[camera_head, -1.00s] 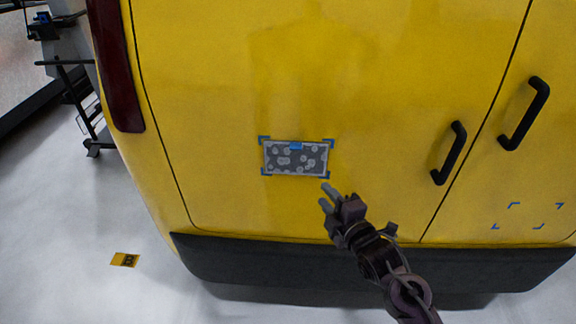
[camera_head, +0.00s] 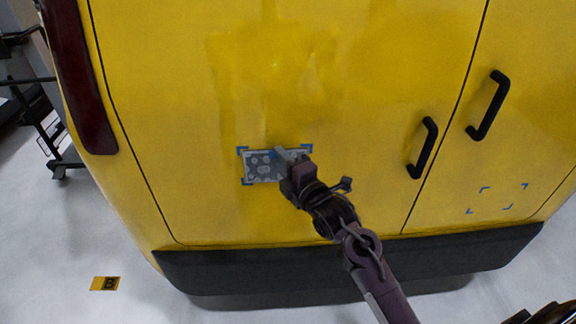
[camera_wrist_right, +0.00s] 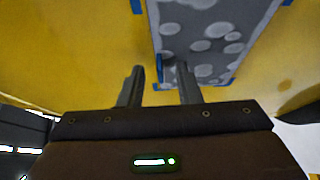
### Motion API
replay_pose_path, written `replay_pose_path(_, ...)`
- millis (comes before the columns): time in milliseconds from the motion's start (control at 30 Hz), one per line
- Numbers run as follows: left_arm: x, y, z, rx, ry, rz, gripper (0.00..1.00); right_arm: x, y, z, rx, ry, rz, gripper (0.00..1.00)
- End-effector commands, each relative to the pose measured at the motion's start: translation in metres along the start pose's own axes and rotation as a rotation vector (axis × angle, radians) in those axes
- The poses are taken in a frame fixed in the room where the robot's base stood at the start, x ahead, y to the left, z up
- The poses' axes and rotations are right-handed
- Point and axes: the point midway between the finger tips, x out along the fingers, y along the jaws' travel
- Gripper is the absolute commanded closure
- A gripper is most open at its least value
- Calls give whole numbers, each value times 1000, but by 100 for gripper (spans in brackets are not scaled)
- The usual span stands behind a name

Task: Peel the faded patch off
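The faded patch (camera_head: 262,168) is a grey rectangle with pale round spots, flat on the yellow van door, framed by blue corner marks. A small blue tab (camera_head: 274,155) shows at its top edge. My right gripper (camera_head: 288,153) is in front of the patch and hides its right part. In the right wrist view the patch (camera_wrist_right: 205,32) lies ahead, and the two fingers (camera_wrist_right: 160,72) stand apart with the blue tab (camera_wrist_right: 159,66) seen between their tips. Whether they touch it I cannot tell. My left gripper is not in view.
The yellow van door (camera_head: 330,70) carries two black handles (camera_head: 423,148) (camera_head: 487,105) to the right. Empty blue corner marks (camera_head: 497,198) show at the right. A black bumper (camera_head: 220,272) runs below. A yellow floor marker (camera_head: 105,283) lies at lower left.

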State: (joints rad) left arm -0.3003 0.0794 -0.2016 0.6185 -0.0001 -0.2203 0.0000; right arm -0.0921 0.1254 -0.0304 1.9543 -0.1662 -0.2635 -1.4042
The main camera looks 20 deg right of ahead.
Motion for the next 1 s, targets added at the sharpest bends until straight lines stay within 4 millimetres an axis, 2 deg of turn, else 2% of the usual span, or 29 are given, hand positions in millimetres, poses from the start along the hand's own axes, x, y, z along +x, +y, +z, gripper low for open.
replay_pose_path(200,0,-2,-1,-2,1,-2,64,0,0,0,0,1,0,69)
replay_pose_path(467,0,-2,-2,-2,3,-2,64,0,0,0,0,0,0,100)
replay_pose_path(1000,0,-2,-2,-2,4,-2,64,0,0,0,0,0,-1,100)
